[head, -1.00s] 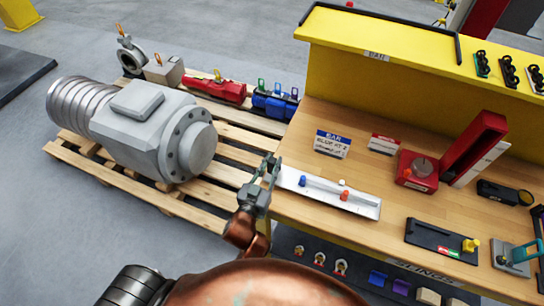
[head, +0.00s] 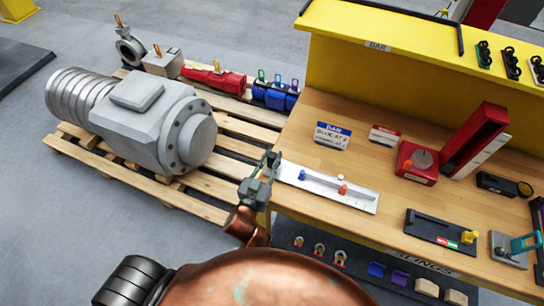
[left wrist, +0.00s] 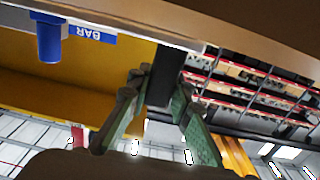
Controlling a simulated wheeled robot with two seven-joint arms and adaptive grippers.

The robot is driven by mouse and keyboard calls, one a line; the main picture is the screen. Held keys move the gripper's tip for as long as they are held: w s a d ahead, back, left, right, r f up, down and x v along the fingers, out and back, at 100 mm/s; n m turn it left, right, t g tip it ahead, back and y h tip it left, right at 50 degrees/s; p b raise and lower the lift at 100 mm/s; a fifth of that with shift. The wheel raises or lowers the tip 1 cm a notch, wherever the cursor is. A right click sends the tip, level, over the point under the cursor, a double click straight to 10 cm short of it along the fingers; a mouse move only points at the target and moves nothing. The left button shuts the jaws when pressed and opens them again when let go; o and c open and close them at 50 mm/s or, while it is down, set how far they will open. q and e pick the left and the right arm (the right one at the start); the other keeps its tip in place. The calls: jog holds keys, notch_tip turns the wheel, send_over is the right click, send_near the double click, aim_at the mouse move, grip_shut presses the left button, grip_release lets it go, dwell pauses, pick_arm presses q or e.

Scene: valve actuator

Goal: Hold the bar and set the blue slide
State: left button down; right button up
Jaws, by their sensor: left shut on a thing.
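The bar (head: 325,193) is a long pale strip lying along the front left edge of the wooden bench. The blue slide (head: 302,175) stands near its left end, and a red slide (head: 342,189) stands further right. My left gripper (head: 271,160) is at the bar's left end, shut on it. In the left wrist view my left gripper's fingers (left wrist: 162,100) are on both sides of a dark piece. A blue peg (left wrist: 48,40), which looks like the blue slide, and a blue "BAR" label (left wrist: 90,33) are at upper left there. My right gripper is not in view.
A blue-headed card (head: 332,135) stands behind the bar, with small text that seems to read "BLUE AT 2". A red fixture (head: 418,163) and a black tray (head: 440,232) are to the right. A pallet with a grey motor (head: 160,115) is at the left.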

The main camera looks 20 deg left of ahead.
pick_arm(q)
jog(key=shift+f, duration=0.2)
dwell(0.7)
jog(key=shift+f, duration=0.1)
jog(key=shift+r, duration=0.4)
dwell(1.8)
jog(key=c, duration=1.7)
grip_release()
jog(key=shift+o, duration=0.2)
jog(key=shift+f, duration=0.2)
